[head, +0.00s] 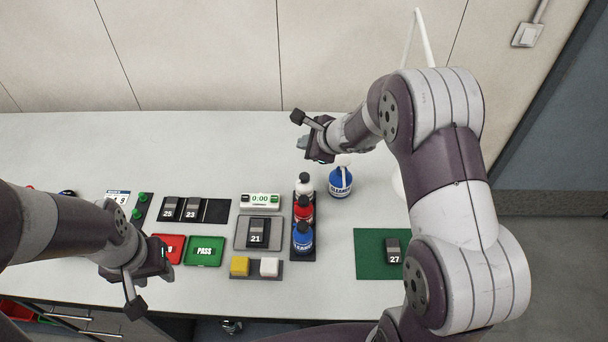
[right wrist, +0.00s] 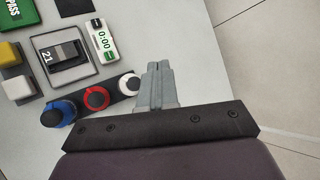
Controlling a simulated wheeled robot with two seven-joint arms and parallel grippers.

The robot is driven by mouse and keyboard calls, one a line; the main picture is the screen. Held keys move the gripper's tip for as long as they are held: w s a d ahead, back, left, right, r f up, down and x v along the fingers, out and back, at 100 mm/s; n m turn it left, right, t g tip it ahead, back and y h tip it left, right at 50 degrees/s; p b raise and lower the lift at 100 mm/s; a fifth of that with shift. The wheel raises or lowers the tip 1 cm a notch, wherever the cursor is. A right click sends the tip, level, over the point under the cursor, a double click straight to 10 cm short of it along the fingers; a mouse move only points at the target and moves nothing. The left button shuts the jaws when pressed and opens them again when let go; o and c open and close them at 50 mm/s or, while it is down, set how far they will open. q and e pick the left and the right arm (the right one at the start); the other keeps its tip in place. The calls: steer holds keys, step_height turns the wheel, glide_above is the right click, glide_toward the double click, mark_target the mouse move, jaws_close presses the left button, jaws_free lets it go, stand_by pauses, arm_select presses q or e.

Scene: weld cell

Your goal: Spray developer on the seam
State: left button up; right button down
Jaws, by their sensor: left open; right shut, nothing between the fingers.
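A white bottle (head: 304,186) stands upright at the far end of a dark rack (head: 296,252), with a red bottle (head: 303,209) and a blue bottle (head: 303,238) in front of it; the white bottle's label is unreadable. The white bottle also shows in the right wrist view (right wrist: 129,84). A weld plate marked 21 (head: 258,232) lies on a grey tray (head: 239,241) left of the rack; its seam is too small to make out. My right gripper (right wrist: 158,68) is shut and empty, above the table beyond the white bottle. My left gripper (head: 168,272) is open near the front edge.
Another blue bottle (head: 341,184) stands right of the rack. A plate marked 27 (head: 393,252) lies on a green mat (head: 368,262). A timer (head: 260,201), a green PASS pad (head: 204,251), yellow (head: 240,266) and white (head: 269,267) blocks and plates 25 and 23 (head: 190,210) lie left. The back table is clear.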

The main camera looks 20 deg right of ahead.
mark_target(306, 178)
step_height(306, 178, down, 8)
steer(key=b, duration=0.6)
steer(key=shift+s+f+b, duration=0.1)
steer(key=shift+f+b, duration=0.1)
steer(key=shift+b, duration=0.15)
stand_by(1.4)
steer(key=shift+f+b, duration=0.4)
steer(key=shift+b, duration=0.2)
steer(key=shift+f+b, duration=0.5)
steer(key=shift+b, duration=0.15)
stand_by(0.5)
steer(key=shift+r, duration=0.15)
steer(key=shift+r+p, duration=0.6)
steer(key=shift+r, duration=0.2)
